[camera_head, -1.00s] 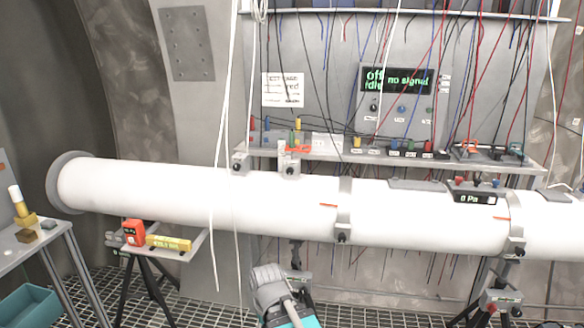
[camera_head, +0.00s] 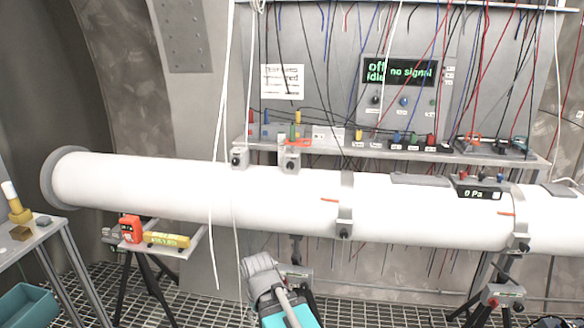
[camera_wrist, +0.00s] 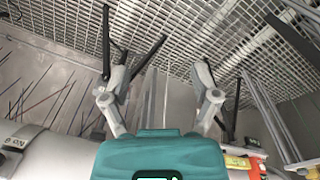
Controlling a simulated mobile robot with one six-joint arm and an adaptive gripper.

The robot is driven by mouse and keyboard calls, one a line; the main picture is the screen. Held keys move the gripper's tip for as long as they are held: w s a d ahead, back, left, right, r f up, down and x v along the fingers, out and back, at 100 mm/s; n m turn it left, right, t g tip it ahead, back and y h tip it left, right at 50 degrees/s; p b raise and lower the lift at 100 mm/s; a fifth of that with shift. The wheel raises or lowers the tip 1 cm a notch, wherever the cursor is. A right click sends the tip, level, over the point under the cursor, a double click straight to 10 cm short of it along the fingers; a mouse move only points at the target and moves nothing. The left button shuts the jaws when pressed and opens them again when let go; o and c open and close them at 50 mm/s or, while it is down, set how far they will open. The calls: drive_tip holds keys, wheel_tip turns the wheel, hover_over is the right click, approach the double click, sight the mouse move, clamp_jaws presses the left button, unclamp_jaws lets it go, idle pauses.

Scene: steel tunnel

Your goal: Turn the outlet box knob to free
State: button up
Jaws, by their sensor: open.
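A grey panel box (camera_head: 378,118) on the back wall has a green-lit display (camera_head: 400,72) reading "off", "idle" and "no signal". A dark knob (camera_head: 375,101), a blue knob (camera_head: 403,101) and a small green part sit below it. Their labels are too small to read, and I cannot tell which thing is the outlet box. A small grey box (camera_head: 502,296) with coloured parts stands under the pipe at right. In the wrist view my gripper (camera_wrist: 160,75) is open and empty, its fingers wide apart, with grating and tripod legs beyond.
A long white pipe (camera_head: 270,208) crosses in front of the panel, held by clamps. Cables hang over the shelf (camera_head: 350,148). An orange device (camera_head: 131,229) and a yellow level (camera_head: 167,240) lie on a tripod stand at left. A table (camera_head: 52,228) stands far left.

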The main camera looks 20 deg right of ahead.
drive_tip(key=w+d+r+m+t+h+p, duration=0.1)
drive_tip(key=w+d+r+m+t+h, duration=0.3)
drive_tip(key=w+d, duration=0.55)
drive_tip(key=t+h+p, duration=0.3)
drive_tip(key=t+h, duration=0.3)
drive_tip(key=t, duration=0.5)
approach(290, 167)
drive_tip(key=shift+r+v, duration=0.1)
drive_tip(key=shift+v, duration=0.8)
drive_tip(key=shift+r+v, duration=0.15)
drive_tip(key=shift+v, duration=0.7)
drive_tip(key=shift+s, duration=0.1)
drive_tip(key=x, duration=1.4)
drive_tip(key=shift+a+f, duration=0.1)
drive_tip(key=shift+f, duration=0.15)
clamp_jaws()
